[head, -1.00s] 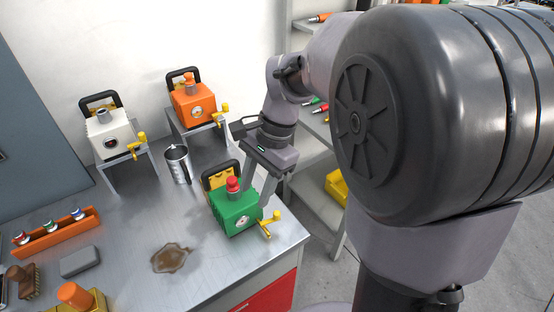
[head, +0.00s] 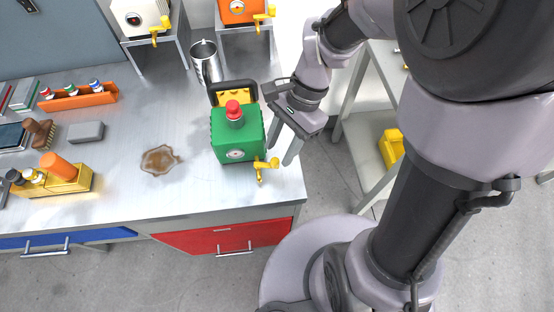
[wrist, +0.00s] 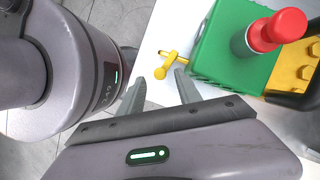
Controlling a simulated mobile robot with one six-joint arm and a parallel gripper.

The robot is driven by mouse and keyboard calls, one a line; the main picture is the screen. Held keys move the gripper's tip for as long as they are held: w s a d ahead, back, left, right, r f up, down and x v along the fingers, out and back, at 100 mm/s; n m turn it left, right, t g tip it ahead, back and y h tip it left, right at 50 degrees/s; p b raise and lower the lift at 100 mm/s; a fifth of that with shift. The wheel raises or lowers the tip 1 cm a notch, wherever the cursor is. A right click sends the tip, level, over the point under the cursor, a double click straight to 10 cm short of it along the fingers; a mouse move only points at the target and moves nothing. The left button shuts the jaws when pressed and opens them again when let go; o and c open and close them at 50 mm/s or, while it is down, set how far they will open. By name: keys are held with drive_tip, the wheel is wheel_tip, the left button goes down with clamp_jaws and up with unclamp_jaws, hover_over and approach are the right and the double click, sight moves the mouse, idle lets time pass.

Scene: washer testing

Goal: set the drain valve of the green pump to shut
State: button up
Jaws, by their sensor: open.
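The green pump (head: 237,138) stands on the metal bench near its front right corner, with a red cap on top and a round gauge on its front. Its yellow drain valve (head: 265,168) sticks out at the front right. In the wrist view the yellow valve (wrist: 165,65) lies just beyond the fingertips, its handle pointing toward the gap between them. My gripper (head: 281,150) is open and empty at the pump's right side, fingers pointing down; it also shows in the wrist view (wrist: 161,92). It appears apart from the valve.
A white pump (head: 137,14) and an orange pump (head: 240,10) stand on metal stands behind. A metal jug (head: 206,65) is behind the green pump. A brown puddle (head: 158,159) lies to its left. A shelf with a yellow bin (head: 391,148) is at right.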

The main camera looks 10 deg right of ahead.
sight(276, 160)
drive_tip(key=b+x, duration=0.1)
drive_tip(key=x, duration=0.2)
drive_tip(key=shift+f, duration=0.25)
clamp_jaws()
drive_tip(key=shift+r, duration=0.15)
